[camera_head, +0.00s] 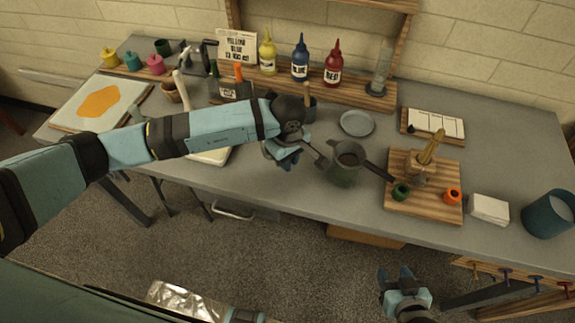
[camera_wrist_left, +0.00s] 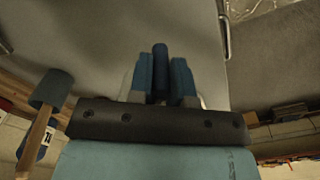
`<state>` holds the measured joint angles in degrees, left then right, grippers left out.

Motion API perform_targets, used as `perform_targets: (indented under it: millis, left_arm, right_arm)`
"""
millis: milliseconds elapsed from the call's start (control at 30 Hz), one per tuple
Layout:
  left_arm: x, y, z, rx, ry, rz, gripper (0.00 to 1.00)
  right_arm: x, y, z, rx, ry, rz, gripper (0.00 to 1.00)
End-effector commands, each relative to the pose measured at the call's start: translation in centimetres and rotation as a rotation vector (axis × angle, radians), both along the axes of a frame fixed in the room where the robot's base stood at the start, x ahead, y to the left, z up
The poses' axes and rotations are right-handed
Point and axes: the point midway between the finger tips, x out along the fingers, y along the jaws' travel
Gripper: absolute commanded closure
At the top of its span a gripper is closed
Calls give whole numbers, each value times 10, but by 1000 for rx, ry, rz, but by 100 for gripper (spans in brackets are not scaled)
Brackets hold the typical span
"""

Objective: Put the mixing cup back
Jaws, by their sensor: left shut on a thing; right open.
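The mixing cup (camera_head: 343,173) is a dark grey-green cup near the middle of the table, left of a wooden board. A dark bar (camera_head: 378,170) sticks out from its right side toward the board. My left gripper (camera_head: 284,158) is just left of the cup and shut on what looks like its handle (camera_head: 316,154). In the left wrist view the fingers (camera_wrist_left: 162,78) close around a narrow dark blue piece, and the cup is hidden. I cannot tell whether the cup touches the table. My right gripper (camera_head: 397,278) is open and empty, in front of the table.
The wooden board (camera_head: 427,208) holds a brush pot and small green and orange jars. A round grey dish (camera_head: 357,123) lies behind the cup. A dark cup with a stick (camera_head: 308,103) is close to my left wrist. White block (camera_head: 489,209) and blue bin (camera_head: 549,213) stand right.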

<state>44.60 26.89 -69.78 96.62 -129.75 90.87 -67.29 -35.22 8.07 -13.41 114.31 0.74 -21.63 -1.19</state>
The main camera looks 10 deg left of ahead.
Motion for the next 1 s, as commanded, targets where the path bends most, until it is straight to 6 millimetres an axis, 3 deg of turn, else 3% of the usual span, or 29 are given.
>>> perform_targets:
  millis: [333,733,767,833,1000]
  left_arm:
    - [-1,0,-41,1,2,2,100]
    - [0,0,-48,0,-1,0,100]
    - [0,0,-46,-1,-1,0,75]
    - [0,0,-46,-1,-1,1,59]
    - [0,0,-46,0,0,0,56]
  right_arm:
    - [0,0,7,-1,0,-1,52]
    - [0,0,-1,0,1,-3,52]
    - [0,0,1,0,2,-3,52]
    - [-1,0,0,0,3,-3,52]
    - [-1,0,1,0,3,-3,52]
